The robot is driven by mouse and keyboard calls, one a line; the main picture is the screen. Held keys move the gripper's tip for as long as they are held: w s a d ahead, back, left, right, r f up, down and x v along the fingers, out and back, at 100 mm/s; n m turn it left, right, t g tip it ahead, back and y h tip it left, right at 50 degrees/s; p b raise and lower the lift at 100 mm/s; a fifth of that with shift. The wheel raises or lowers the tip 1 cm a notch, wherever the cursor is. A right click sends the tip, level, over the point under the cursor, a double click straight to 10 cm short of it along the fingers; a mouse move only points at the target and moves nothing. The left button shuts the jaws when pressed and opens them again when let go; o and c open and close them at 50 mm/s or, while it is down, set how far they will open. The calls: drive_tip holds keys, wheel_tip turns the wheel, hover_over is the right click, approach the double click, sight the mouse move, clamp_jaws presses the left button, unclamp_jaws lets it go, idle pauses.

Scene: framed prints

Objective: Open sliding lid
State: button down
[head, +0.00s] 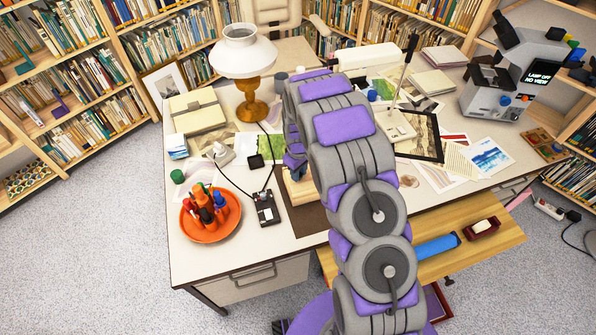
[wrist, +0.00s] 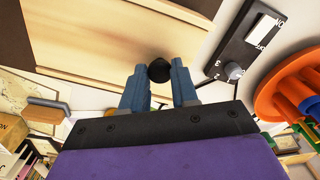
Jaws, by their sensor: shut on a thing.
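A light wooden lid (wrist: 110,40) with a small black knob (wrist: 159,71) fills the upper left of the wrist view. My gripper (wrist: 159,80) has its two blue fingers on either side of the knob, shut on it. In the head view a small part of the tan wooden box (head: 299,190) shows on the desk, left of my arm. My arm covers most of the box and the lid there, and the fingertips and knob cannot be made out in that view.
A black switch box (head: 265,208) with a cable stands just left of the wooden box; the wrist view shows it too (wrist: 245,42). An orange dish (head: 205,234) of markers is farther left. A lamp (head: 246,65) stands behind.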

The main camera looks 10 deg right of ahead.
drive_tip(key=d, duration=0.4)
drive_tip(key=d+p, duration=0.1)
drive_tip(key=d, duration=0.3)
drive_tip(key=w+d+p, duration=0.1)
drive_tip(key=d, duration=0.3)
drive_tip(key=shift+a, duration=0.1)
drive_tip(key=c, duration=0.9)
unclamp_jaws()
drive_tip(key=shift+a, duration=0.1)
drive_tip(key=shift+o, duration=0.2)
drive_tip(key=shift+r+p, duration=0.3)
drive_tip(key=shift+r, duration=0.05)
wheel_tip(320, 180, up, 17)
drive_tip(key=p, duration=0.2)
drive_tip(key=shift+f, duration=0.2)
